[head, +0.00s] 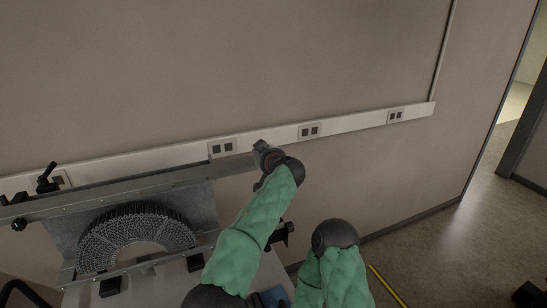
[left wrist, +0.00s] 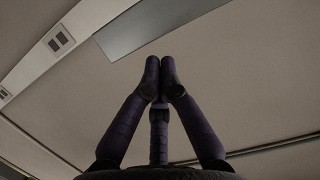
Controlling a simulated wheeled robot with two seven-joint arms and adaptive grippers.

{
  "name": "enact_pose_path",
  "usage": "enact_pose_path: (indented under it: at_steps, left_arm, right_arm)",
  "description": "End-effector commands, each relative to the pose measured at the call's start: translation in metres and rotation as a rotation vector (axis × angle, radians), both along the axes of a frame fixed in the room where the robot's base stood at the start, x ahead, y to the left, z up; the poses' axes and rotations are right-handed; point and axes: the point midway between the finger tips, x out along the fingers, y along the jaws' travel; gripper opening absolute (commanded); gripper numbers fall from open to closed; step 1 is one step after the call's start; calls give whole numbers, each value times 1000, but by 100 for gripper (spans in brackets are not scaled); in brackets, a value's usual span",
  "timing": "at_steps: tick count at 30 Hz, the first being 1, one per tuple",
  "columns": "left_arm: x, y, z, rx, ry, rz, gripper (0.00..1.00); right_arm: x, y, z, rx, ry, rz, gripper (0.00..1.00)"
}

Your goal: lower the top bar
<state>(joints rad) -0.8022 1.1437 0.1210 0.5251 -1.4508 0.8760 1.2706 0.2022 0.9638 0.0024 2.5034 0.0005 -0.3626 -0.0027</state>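The top bar (head: 115,191) is a long grey metal bar, slanting up slightly to the right above the lattice specimen (head: 135,236). The specimen is a dark arch of small cells against a metal plate. My left gripper (head: 263,150) is at the bar's right end, partly hiding it. In the left wrist view its dark fingers (left wrist: 160,68) are drawn together at the tips, with nothing visible between them. A grey flat strip, which looks like the bar, lies beyond the tips.
A black clamp lever (head: 46,180) stands at the bar's left end. A black knob (head: 281,235) sits below its right end. A white trunking strip (head: 350,124) with sockets runs along the wall behind. Open floor (head: 445,245) lies to the right.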

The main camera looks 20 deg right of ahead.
Motion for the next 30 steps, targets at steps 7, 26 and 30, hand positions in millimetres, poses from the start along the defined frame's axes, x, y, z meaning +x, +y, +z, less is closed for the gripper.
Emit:
enact_pose_path:
  at_steps: [7,26,30]
  left_arm:
    - [-23,6,17,-3,-6,-1,0]
    - [-94,6,38,-4,-8,-1,0]
    - [-97,6,39,-5,-9,0,0]
  right_arm:
    - [0,0,-15,0,0,0,92]
    - [0,0,-33,0,0,0,92]
    - [0,0,-34,0,0,0,92]
